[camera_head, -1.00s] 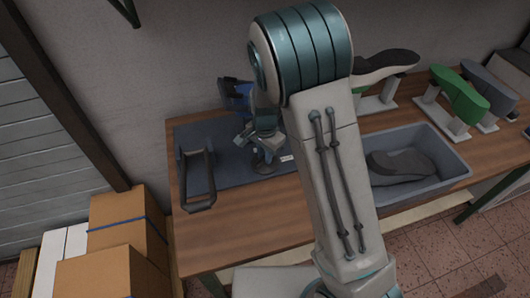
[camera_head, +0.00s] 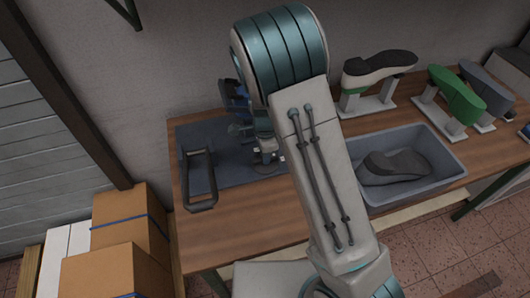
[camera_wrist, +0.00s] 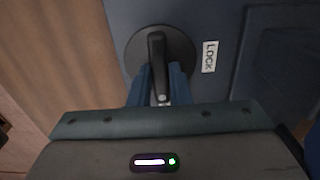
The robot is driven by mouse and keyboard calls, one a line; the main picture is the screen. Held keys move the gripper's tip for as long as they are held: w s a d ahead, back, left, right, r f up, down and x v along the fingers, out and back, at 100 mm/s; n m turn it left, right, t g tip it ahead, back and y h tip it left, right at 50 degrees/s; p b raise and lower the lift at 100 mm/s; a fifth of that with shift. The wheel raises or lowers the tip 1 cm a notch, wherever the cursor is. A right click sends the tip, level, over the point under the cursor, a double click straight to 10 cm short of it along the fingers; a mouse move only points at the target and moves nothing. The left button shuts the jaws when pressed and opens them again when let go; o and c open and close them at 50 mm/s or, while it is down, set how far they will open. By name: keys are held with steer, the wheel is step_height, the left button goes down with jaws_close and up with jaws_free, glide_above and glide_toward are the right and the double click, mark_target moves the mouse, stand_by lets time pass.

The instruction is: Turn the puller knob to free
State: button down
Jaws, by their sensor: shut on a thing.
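The puller (camera_head: 222,167) is a dark blue-grey unit with a black bar handle (camera_head: 200,178) at the left end of the bench. In the wrist view, its black knob (camera_wrist: 157,48) is a narrow lever on a round dark disc. The lever lies roughly upright in that picture. A white label reading LOCK (camera_wrist: 209,57) is to the right of the disc. My gripper (camera_wrist: 160,88) is shut on the knob, its blue fingers on either side of the lever's near part. In the head view, my gripper (camera_head: 266,156) is small and the knob is hard to make out.
A grey bin (camera_head: 440,165) holding a dark shoe last (camera_head: 395,165) is right of my arm. Several lasts on stands, including a green one (camera_head: 460,95), are at the back right. Cardboard boxes (camera_head: 125,220) stand left of the wooden bench (camera_head: 235,235).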

steer(key=shift+r, duration=0.1)
steer(key=c, duration=1.3)
jaws_free()
steer(key=shift+c, duration=0.2)
step_height(320, 180, up, 14)
steer(key=shift+b, duration=0.45)
steer(key=s+d+r+n+t, duration=0.1)
steer(key=s+d+r+n, duration=0.3)
steer(key=s+d+n, duration=0.3)
steer(key=s+d+r+n+t, duration=0.2)
steer(key=s+d+r+n, duration=0.2)
steer(key=s, duration=0.9)
steer(key=d+n, duration=0.3)
steer(key=n, duration=0.1)
steer(key=shift+s+r, duration=0.25)
steer(key=shift+s, duration=0.05)
